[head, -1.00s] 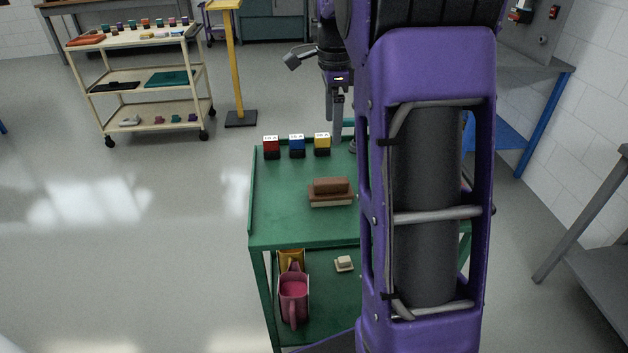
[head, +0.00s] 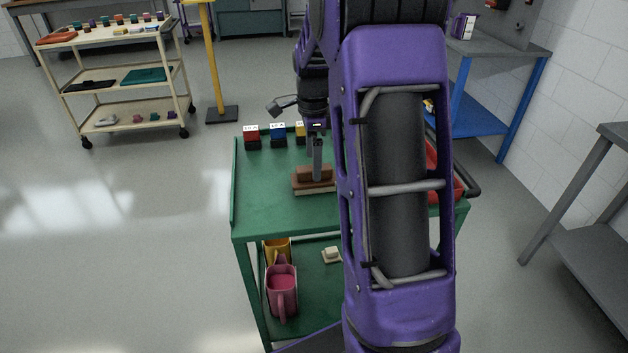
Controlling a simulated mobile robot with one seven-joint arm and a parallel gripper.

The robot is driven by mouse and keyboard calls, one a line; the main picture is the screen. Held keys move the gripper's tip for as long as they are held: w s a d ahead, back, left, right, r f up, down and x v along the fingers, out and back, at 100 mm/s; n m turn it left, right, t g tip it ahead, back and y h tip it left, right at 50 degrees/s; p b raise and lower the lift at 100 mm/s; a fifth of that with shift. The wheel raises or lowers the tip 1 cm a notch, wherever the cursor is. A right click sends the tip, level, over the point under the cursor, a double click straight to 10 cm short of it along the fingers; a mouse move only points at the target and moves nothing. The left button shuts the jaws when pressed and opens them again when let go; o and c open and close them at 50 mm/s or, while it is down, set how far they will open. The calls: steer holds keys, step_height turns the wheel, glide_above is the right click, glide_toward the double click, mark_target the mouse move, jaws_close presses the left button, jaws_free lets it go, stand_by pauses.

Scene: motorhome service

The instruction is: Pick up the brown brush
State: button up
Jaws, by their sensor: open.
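The brown brush (head: 302,184) lies on the top of the green cart (head: 262,205), with its brown back up and a paler strip below. My gripper (head: 317,178) points straight down over the brush, its fingers overlapping the brush's middle in the head view. The jaws are open. I cannot tell from this view whether the fingers reach beside the brush or hang above it. My arm hides the right part of the cart top.
A red item (head: 440,175) shows behind my arm at right. A pink jug (head: 282,290) and a yellow one (head: 276,249) stand on the lower shelf.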

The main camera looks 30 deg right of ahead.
step_height(320, 180, down, 4)
steer(key=shift+d+f+b, duration=0.1)
steer(key=shift+f+b, duration=0.15)
steer(key=shift+b, duration=0.15)
steer(key=c, duration=1.5)
step_height(320, 180, up, 10)
steer(key=shift+r+p, duration=0.1)
steer(key=shift+p, duration=0.85)
steer(key=o, duration=0.9)
steer(key=shift+c, duration=0.2)
steer(key=c, duration=0.6)
